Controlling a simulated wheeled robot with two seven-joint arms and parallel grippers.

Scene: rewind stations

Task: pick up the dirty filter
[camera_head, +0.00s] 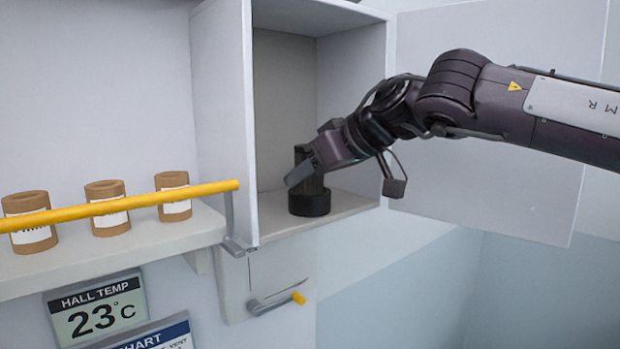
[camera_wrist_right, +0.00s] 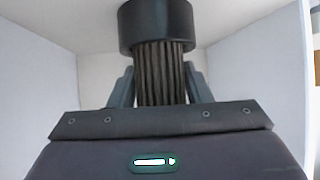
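The dirty filter (camera_head: 312,184) is a dark pleated cylinder with a wider black ring at its base. It stands upright inside the open wall cabinet, on or just at the cabinet floor. In the right wrist view, its pleated body (camera_wrist_right: 160,75) shows upside down, with the black ring at the top. My right gripper (camera_wrist_right: 160,85) has a finger against each side of the pleats and looks shut on them. In the head view my right gripper (camera_head: 305,172) reaches in from the right and hides part of the filter. My left gripper is not in view.
The cabinet's left wall (camera_head: 226,120) and open door (camera_head: 500,120) flank the opening. A yellow rail (camera_head: 120,204) runs in front of a shelf (camera_head: 120,245) with brown containers (camera_head: 107,207). Below the cabinet is a yellow-tipped handle (camera_head: 275,303).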

